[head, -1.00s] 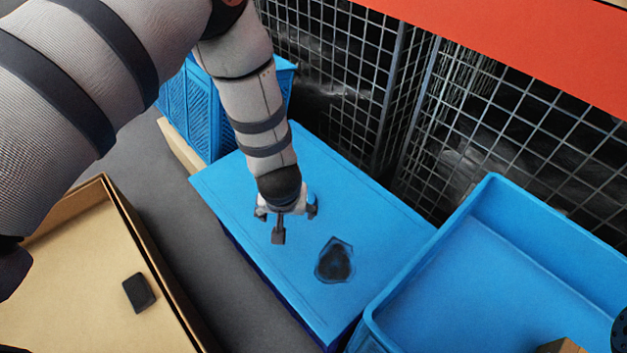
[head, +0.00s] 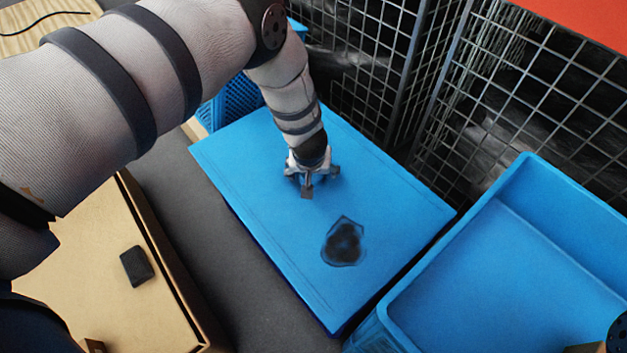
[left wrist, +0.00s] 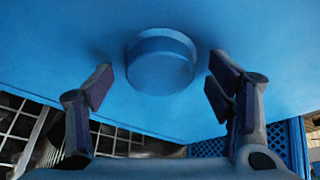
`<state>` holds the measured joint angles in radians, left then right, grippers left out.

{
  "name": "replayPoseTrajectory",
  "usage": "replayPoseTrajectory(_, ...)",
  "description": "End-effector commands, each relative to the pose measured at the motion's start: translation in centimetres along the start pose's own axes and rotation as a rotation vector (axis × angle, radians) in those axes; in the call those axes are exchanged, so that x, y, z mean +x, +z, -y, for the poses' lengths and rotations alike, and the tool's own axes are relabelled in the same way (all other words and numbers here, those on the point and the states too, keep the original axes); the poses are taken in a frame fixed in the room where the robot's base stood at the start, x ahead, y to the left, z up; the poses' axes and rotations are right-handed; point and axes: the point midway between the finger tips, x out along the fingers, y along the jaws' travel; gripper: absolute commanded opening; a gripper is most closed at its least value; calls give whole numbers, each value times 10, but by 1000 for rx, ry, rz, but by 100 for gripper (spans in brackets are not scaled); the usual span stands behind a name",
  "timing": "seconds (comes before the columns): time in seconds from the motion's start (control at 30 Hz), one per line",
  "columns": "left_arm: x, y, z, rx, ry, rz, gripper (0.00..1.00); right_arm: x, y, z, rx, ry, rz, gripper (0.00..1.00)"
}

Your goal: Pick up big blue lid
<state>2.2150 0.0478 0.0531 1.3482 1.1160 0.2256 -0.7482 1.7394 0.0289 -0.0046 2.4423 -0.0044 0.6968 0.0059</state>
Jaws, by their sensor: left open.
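The big blue lid (head: 275,220) is a flat rectangular sheet that lies on top of a blue container in the middle of the head view. A dark, irregular patch (head: 344,242) marks its surface. My left gripper (head: 308,190) points down over the far part of the lid, with fingers spread. In the left wrist view the lid (left wrist: 240,40) fills the upper picture, and a round blue knob (left wrist: 161,62) on it lies between the two open fingers (left wrist: 160,95). The fingers look apart from the knob. In the head view the gripper hides the knob. My right gripper is not seen.
An open, empty-looking blue bin (head: 500,270) stands close to the lid's right. A cardboard box (head: 90,250) with a small black block (head: 137,266) is at the left. A blue crate (head: 230,103) stands behind, and wire mesh (head: 480,100) bounds the far side.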

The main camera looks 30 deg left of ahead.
Motion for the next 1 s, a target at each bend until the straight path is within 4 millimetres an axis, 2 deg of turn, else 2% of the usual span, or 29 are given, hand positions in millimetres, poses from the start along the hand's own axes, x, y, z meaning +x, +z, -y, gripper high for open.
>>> replayPoseTrajectory(0.13,-1,-1,0,0,0,-1,74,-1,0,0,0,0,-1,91)
replayPoseTrajectory(0.17,-2,-1,0,0,0,-1,70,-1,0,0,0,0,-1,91)
replayPoseTrajectory(0.47,-2,-1,0,0,0,-1,2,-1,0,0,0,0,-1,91)
replayPoseTrajectory(0.67,-2,-2,0,0,0,-3,0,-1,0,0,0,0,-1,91)
replayPoseTrajectory(0.77,-9,-6,-1,0,1,-5,0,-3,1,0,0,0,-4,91)
replayPoseTrajectory(1.0,-64,-29,-2,2,3,-9,0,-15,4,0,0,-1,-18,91)
